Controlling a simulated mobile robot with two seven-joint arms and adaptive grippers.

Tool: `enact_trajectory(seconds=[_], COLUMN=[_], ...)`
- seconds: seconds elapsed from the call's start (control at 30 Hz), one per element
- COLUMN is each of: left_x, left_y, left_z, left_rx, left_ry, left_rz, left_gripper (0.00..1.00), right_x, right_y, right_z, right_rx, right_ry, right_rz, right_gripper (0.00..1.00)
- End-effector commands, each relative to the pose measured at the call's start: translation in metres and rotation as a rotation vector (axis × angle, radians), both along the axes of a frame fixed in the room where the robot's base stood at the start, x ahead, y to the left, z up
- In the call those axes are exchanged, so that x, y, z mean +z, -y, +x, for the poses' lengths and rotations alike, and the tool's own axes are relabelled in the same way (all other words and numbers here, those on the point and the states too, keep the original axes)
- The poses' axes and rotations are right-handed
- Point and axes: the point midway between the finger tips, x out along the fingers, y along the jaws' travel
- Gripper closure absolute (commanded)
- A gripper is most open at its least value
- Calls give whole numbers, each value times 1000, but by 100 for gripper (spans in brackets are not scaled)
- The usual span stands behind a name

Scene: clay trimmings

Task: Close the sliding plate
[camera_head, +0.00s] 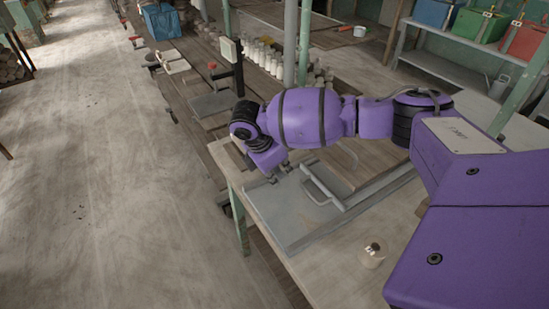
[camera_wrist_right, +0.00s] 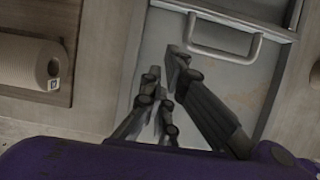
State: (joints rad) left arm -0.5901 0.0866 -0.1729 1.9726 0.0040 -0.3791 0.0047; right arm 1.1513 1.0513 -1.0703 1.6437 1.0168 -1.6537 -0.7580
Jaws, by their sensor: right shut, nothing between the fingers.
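The grey sliding plate (camera_head: 285,215) lies flat on the near workbench. A bar handle (camera_head: 318,190) stands on its right part, beside a raised metal edge (camera_head: 375,188). In the right wrist view the plate (camera_wrist_right: 262,85) shows worn, with the handle (camera_wrist_right: 225,52) near the top. My right gripper (camera_head: 274,178) is low over the plate's far left part, to the left of the handle. In the wrist view its fingertips (camera_wrist_right: 168,72) are together and empty, apart from the handle. I cannot tell whether they touch the plate. My left gripper is not in view.
A small pale jar (camera_head: 372,255) stands on the bench (camera_head: 335,265) near its front. A pale cylinder (camera_wrist_right: 28,62) lies at the left in the wrist view. Bottles (camera_head: 265,58) and a post (camera_head: 305,40) stand beyond. The floor (camera_head: 110,180) to the left is open.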

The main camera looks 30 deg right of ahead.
Motion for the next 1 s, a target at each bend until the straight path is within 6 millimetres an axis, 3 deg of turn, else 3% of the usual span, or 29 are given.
enact_trajectory(seconds=[0.07,0.3,0.77,1.0], left_x=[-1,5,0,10], left_y=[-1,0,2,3], left_z=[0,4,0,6], left_rx=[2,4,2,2], left_ry=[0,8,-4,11], left_rz=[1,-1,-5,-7], left_gripper=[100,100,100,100], right_x=[-14,-9,-10,-8], right_y=[8,39,45,74], right_z=[0,1,1,2], right_rx=[-2,-3,-1,-5], right_ry=[-1,3,1,3], right_rz=[-3,-2,0,-2], right_gripper=[100,100,100,100])
